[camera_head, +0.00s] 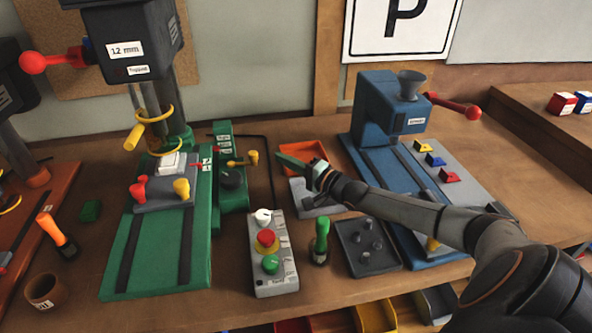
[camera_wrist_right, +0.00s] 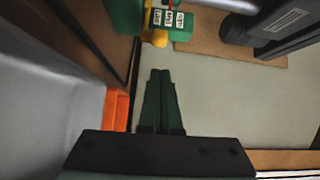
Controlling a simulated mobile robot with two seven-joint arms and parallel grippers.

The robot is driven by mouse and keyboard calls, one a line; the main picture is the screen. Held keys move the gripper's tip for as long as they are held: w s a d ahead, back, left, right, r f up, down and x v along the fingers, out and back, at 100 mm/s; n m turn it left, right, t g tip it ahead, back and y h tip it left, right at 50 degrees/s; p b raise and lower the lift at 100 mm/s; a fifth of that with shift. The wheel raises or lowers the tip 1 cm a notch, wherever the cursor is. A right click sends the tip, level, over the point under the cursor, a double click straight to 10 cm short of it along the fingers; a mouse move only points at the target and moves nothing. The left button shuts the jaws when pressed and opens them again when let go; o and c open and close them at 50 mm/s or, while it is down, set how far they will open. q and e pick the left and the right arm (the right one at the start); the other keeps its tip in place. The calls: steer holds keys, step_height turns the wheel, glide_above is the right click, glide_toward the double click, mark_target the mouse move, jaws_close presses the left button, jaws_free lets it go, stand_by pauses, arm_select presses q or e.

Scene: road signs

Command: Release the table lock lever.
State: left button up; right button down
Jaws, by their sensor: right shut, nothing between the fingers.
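A green drill press (camera_head: 150,250) stands left of centre, with a yellow handle (camera_head: 135,137) on its column. A small vise on its table has a red knob (camera_head: 138,190) and a yellow knob (camera_head: 181,188). Beside it, a green box (camera_head: 232,190) carries labels, a black knob and a yellow-ended lever (camera_head: 252,158); its yellow end also shows in the right wrist view (camera_wrist_right: 157,38). I cannot read which lever is the table lock. My right gripper (camera_head: 281,157) is shut and empty, right of that lever and apart from it; its green fingers (camera_wrist_right: 160,78) are together. My left gripper is not in view.
A control box (camera_head: 270,268) with a red button stands in front. Right of it are a green-handled tool (camera_head: 320,238) and a dark tray (camera_head: 368,248). An orange bin (camera_head: 303,152) is by my gripper. A blue machine (camera_head: 377,115) stands right, behind my right arm.

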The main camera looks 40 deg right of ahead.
steer(key=shift+s+a+p, duration=0.15)
steer(key=shift+s+a, duration=0.05)
steer(key=shift+s, duration=0.75)
steer(key=shift+s+a+p, duration=0.15)
steer(key=shift+s+p, duration=0.05)
steer(key=shift+s, duration=0.75)
steer(key=shift+s+a+p, duration=0.15)
steer(key=shift+s+a, duration=0.05)
steer(key=shift+s, duration=0.75)
